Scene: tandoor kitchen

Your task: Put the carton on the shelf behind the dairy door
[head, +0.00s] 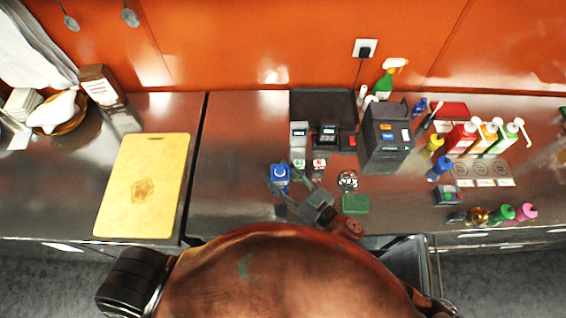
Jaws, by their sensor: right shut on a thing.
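My right gripper (298,190) is low over the middle of the steel counter, its fingers pointing left and away from me. It is shut on a small blue box with a white round mark (280,175), which seems to be the carton. The fingers partly cover the box, and I cannot tell whether it touches the counter. My left gripper is not in view. I cannot make out a dairy door or a shelf behind one.
A yellow cutting board (145,185) lies at left. A dark grey machine (387,140), a black card terminal (327,137) and a green box (355,204) stand close right of the gripper. Several sauce bottles (487,138) stand farther right. Bare counter lies left of the gripper (230,170).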

